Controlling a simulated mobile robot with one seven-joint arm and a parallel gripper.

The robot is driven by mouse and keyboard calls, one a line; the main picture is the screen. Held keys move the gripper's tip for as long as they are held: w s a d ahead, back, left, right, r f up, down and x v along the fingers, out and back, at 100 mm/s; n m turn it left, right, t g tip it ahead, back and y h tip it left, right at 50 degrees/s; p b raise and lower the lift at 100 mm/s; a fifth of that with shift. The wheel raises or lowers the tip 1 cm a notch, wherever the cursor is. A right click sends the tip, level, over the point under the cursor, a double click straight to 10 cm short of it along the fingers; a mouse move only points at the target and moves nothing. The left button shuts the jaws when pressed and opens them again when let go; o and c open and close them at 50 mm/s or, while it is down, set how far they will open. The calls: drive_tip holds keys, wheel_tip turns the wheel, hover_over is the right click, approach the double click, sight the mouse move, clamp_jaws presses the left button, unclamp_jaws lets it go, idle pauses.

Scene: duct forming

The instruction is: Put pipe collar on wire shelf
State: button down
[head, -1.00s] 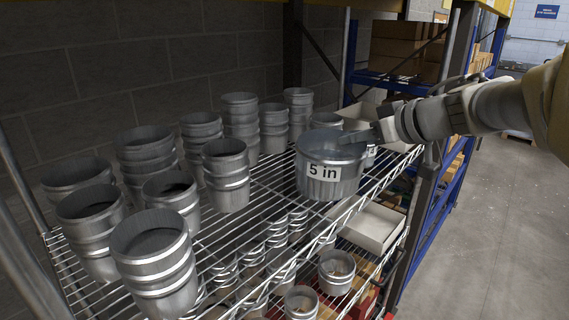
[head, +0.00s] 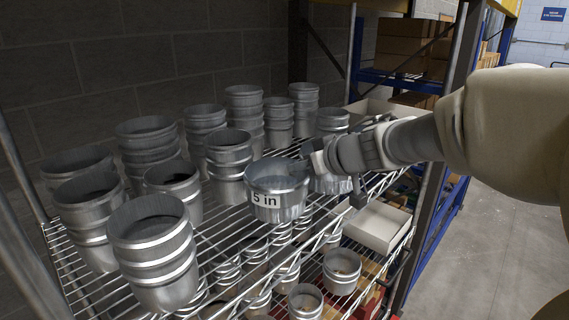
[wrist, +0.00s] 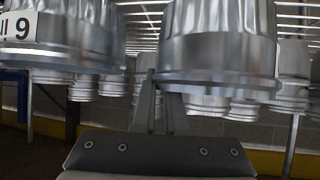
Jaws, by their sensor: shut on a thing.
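The pipe collar (head: 278,205) is a short grey metal ring with a "5 in" label, upright over the front middle of the wire shelf (head: 222,262). My gripper (head: 309,158) comes in from the right and is shut on the collar's right-hand wall. I cannot tell whether the collar's base touches the wires or hangs just above them. In the wrist view the fingers (wrist: 160,105) reach up to a large blurred metal collar (wrist: 220,50). The fingertips are partly hidden.
Several metal collars, some stacked, stand left of and behind the held one; the nearest (head: 150,245) is at front left. Another collar (head: 328,184) stands partly behind my gripper. A white bin (head: 376,228) and small collars sit on the tier below. Bare wires show front left of the collar.

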drive_tip(key=shift+f, duration=0.75)
drive_tip(key=shift+f, duration=0.15)
drive_tip(key=c, duration=1)
unclamp_jaws()
drive_tip(key=shift+o, duration=0.2)
